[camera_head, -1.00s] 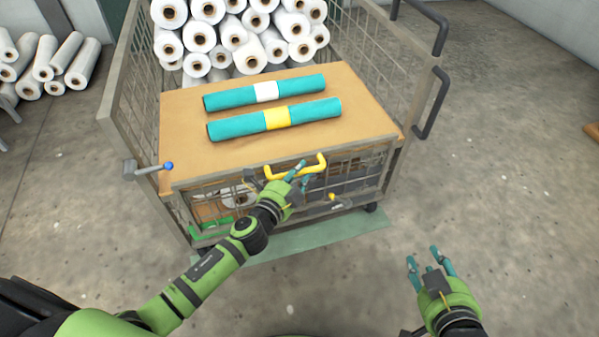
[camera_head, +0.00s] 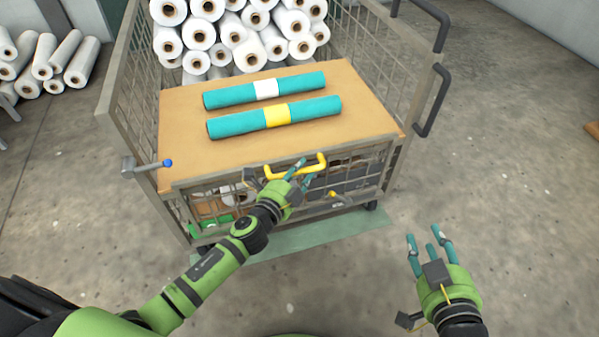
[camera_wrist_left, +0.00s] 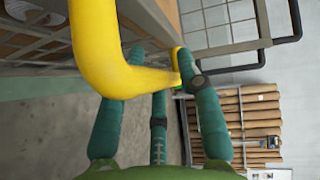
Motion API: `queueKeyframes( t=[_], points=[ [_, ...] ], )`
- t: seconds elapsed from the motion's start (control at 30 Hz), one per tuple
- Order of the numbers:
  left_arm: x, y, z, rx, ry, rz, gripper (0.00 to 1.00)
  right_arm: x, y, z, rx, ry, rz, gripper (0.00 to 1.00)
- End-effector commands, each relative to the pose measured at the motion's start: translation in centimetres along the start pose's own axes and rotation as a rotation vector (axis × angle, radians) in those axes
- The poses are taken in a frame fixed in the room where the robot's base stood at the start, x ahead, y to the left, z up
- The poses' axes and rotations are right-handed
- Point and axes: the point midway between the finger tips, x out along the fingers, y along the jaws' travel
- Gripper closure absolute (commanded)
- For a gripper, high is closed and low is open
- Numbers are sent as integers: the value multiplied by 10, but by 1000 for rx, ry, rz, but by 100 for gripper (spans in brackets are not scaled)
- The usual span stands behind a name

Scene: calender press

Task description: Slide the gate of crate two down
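The crate is a wire-mesh cage cart, with a yellow handle (camera_head: 296,170) on its low front mesh gate (camera_head: 225,192). My left gripper (camera_head: 294,175) is at the handle's right part, in front of the gate. In the left wrist view the yellow handle (camera_wrist_left: 95,45) crosses between the spread fingers (camera_wrist_left: 160,95), which look open. Whether they touch it is unclear. My right gripper (camera_head: 427,248) is open and empty over the floor at the lower right. No number on the crate can be read.
Two teal rolls (camera_head: 274,118) lie on the tan board (camera_head: 360,115) on top of the cart. White rolls (camera_head: 240,35) are stacked behind. The floor at right is clear.

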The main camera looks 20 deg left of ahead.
Motion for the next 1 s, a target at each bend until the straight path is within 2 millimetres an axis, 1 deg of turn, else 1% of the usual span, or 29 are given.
queueKeyframes(
  t=[0.13,0.23,0.37,0.5,0.6,0.7,0.8,1.0],
  points=[
    [-4,1,0,2,0,1,65,0,0,0,-1,0,0,60],
    [-16,2,1,1,-1,2,65,0,0,0,-1,0,0,60],
    [-43,2,0,1,0,4,65,0,0,0,-1,0,0,60],
    [-73,2,0,-1,-1,4,65,0,0,0,0,0,0,60],
    [-91,1,0,0,0,3,65,0,0,0,0,0,0,60],
    [-105,1,0,-2,0,2,65,0,0,0,0,0,0,60],
    [-114,1,0,-2,-1,2,65,0,0,0,0,0,0,60],
    [-120,0,0,0,0,0,65,0,0,0,0,0,0,60]
  ],
)
